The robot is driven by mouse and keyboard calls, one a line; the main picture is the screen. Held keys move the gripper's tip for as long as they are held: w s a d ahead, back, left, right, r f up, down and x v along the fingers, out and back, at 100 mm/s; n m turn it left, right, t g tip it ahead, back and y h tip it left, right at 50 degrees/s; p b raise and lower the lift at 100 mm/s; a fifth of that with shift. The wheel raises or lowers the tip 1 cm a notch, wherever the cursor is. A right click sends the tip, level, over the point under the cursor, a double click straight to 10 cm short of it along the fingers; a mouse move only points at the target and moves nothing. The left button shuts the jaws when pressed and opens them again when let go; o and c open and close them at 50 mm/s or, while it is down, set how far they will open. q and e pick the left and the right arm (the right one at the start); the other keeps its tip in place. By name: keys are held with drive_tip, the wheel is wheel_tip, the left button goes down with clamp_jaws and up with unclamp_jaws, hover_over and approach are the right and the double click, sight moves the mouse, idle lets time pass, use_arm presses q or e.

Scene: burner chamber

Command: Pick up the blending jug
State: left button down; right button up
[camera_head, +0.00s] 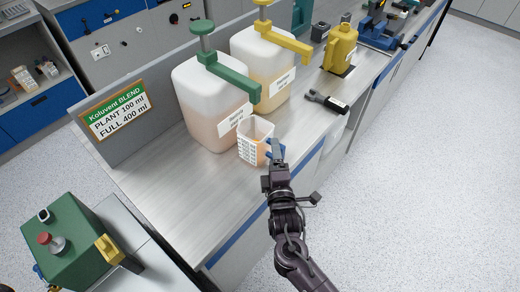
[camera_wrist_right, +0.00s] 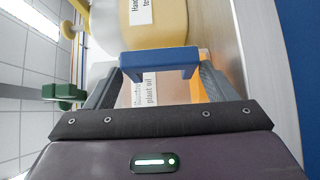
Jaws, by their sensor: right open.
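The blending jug (camera_head: 251,142) is a small clear-white measuring jug with printed marks and some orange liquid. It stands upright near the bench's front edge, under the green pump spout. Its blue handle (camera_head: 273,150) faces my right gripper (camera_head: 276,160). In the right wrist view the blue handle (camera_wrist_right: 160,62) lies across, between the two grey fingers of my open right gripper (camera_wrist_right: 158,78). Whether the fingers touch it I cannot tell. The jug's body is mostly hidden there behind the handle and gripper. My left gripper is not in view.
A white container with a green pump (camera_head: 207,112) stands behind the jug, and one with a yellow pump (camera_head: 262,68) beside it. A dark tool (camera_head: 326,101) and a yellow can (camera_head: 341,48) are further right. A sign (camera_head: 117,109) reads PLANT 100 ml, FULL 400 ml. The bench's left end (camera_head: 180,205) is bare.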

drive_tip(key=shift+w+a+f, duration=0.1)
drive_tip(key=shift+w+f, duration=0.1)
drive_tip(key=shift+w, duration=0.6)
drive_tip(key=shift+r, duration=0.1)
drive_tip(key=shift+s+r, duration=0.1)
drive_tip(key=shift+s, duration=0.1)
drive_tip(key=shift+c, duration=1)
drive_tip(key=c, duration=0.7)
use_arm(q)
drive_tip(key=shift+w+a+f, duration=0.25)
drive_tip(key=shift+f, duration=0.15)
use_arm(e)
drive_tip(key=shift+c, duration=0.2)
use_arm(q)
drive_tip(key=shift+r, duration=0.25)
use_arm(e)
drive_tip(key=shift+r, duration=0.2)
